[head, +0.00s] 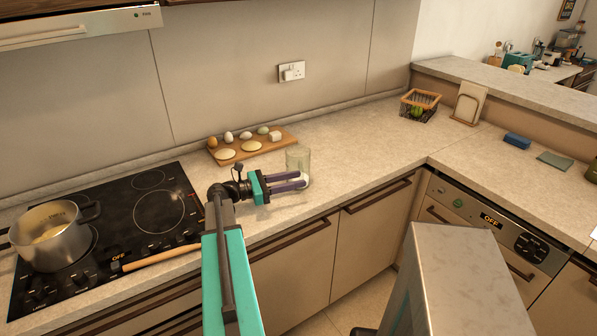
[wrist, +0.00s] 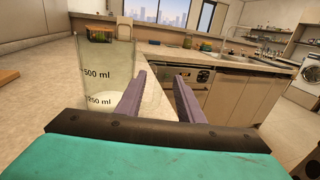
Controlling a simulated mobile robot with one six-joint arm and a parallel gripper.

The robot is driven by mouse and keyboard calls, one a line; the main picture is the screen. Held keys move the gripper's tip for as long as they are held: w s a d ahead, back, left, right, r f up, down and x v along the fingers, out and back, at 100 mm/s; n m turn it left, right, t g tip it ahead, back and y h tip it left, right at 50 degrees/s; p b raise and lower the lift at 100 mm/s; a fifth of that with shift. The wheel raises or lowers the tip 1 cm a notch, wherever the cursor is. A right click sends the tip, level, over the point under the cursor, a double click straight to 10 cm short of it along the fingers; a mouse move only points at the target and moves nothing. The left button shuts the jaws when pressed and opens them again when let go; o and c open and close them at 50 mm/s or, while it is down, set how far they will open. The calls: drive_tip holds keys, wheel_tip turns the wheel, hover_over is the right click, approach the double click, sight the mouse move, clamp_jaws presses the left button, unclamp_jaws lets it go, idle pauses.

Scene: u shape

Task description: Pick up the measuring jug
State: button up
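The measuring jug (head: 298,158) is a clear, upright vessel on the counter, in front of the wooden board's right end. In the wrist view the jug (wrist: 106,62) stands at the left, with dark "500 ml" and "250 ml" marks and something white in its bottom. My gripper (head: 302,179) is low over the counter, its purple fingers overlapping the jug's lower part in the head view. In the wrist view my gripper (wrist: 160,76) has its fingers apart with nothing between them. The jug is to the left of both fingers, not between them.
A wooden board (head: 281,144) with eggs and pale round pieces lies behind the jug. A pot (head: 50,240) stands on the black hob (head: 143,190) at left. A wire basket (head: 405,108) is at the back corner. The counter right of the jug is clear.

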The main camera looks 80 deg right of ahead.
drive_tip(key=shift+p+x, duration=0.3)
drive_tip(key=shift+x, duration=1.1)
clamp_jaws()
idle(0.7)
